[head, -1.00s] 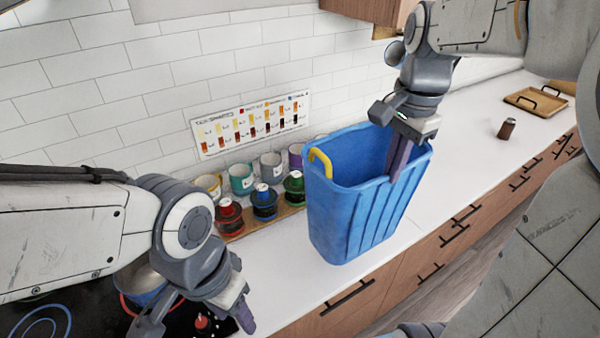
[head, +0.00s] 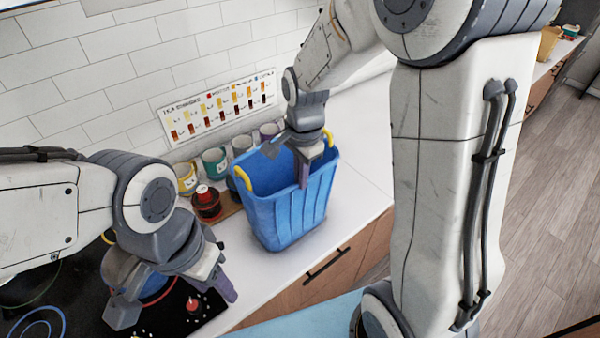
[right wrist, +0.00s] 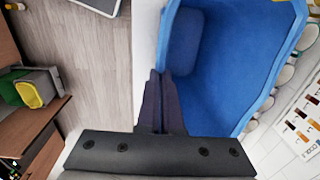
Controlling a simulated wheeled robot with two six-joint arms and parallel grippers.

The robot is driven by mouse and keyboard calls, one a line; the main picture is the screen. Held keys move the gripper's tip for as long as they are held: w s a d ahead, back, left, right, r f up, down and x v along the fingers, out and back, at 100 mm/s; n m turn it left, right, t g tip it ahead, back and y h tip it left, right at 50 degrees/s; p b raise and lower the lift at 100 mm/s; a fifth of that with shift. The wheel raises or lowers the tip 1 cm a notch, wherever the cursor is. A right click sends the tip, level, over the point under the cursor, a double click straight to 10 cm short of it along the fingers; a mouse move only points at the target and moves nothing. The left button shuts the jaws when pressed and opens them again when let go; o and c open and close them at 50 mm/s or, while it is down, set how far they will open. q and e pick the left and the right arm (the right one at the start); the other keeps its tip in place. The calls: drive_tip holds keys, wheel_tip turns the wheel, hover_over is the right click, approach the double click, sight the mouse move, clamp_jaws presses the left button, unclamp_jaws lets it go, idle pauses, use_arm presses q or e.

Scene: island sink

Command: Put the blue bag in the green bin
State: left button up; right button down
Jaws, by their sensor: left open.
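The blue bag (head: 275,205), an open-topped tote with yellow handles, is at the counter's front edge in the head view. I cannot tell whether its base touches the counter. My right gripper (head: 305,178) points down at its front rim. In the right wrist view the fingers (right wrist: 160,85) are close together on the bag's wall, with the blue inside (right wrist: 220,65) beside them. My left gripper (head: 178,298) is open and empty above the cooktop, left of the bag. A grey-green container (right wrist: 50,82) with a yellow-green part is at the left of the right wrist view; it may be the green bin.
A pot (head: 150,280) is on the black cooktop (head: 60,285). The counter right of the bag is clear (head: 360,170). Wooden floor (head: 545,190) is open at right.

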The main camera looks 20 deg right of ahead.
drive_tip(key=shift+f, duration=0.15)
drive_tip(key=c, duration=1.4)
unclamp_jaws()
drive_tip(key=shift+c, duration=0.2)
drive_tip(key=o, duration=0.4)
drive_tip(key=shift+c, duration=0.2)
